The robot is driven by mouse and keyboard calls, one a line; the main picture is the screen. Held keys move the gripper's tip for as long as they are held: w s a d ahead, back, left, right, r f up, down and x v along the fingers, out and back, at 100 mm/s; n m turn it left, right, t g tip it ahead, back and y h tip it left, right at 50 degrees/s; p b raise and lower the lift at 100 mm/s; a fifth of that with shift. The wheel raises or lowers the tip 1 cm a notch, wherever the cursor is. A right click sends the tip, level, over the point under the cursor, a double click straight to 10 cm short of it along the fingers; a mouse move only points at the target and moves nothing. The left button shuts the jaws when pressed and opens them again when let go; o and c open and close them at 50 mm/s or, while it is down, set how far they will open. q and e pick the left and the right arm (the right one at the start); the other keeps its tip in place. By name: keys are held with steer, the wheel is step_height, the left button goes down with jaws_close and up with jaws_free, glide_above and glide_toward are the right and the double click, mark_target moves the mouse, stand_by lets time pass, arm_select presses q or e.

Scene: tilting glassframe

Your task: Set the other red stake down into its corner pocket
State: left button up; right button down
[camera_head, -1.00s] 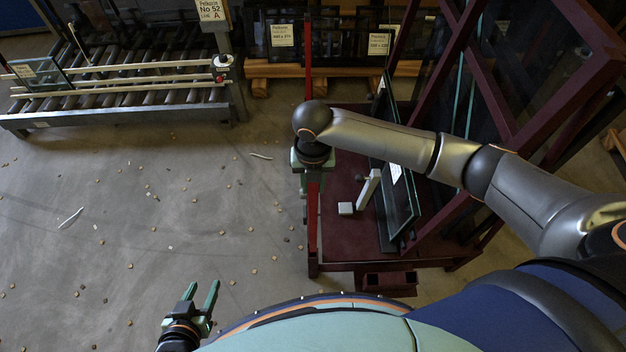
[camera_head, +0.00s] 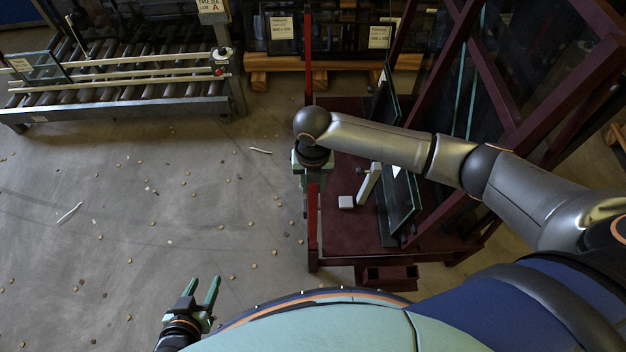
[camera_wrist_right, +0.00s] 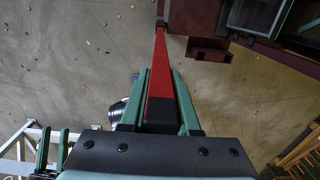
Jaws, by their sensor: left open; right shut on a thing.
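My right gripper (camera_wrist_right: 160,100) is shut on a red stake (camera_wrist_right: 161,65), just below its black end. In the head view this stake (camera_head: 312,215) stands about upright below the gripper, at the near left corner of the dark red rack deck (camera_head: 345,235). In the wrist view its far end meets that corner; whether it sits in the pocket cannot be told. A second red stake (camera_head: 308,50) stands upright at the deck's far left corner. My left gripper (camera_head: 208,291) is open and empty over the floor at the lower left.
Glass panes (camera_head: 403,200) lean on the rack's dark red uprights. A roller conveyor (camera_head: 120,88) stands at the back left. Scattered bits lie on the open floor at left.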

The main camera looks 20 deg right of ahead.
mark_target(313, 201)
steer(key=shift+f, duration=0.3)
steer(key=shift+p, duration=0.3)
stand_by(0.3)
steer(key=shift+f+b, duration=2.5)
steer(key=shift+f, duration=1.25)
stand_by(2.1)
steer(key=c, duration=0.6)
jaws_free()
steer(key=shift+o, duration=0.2)
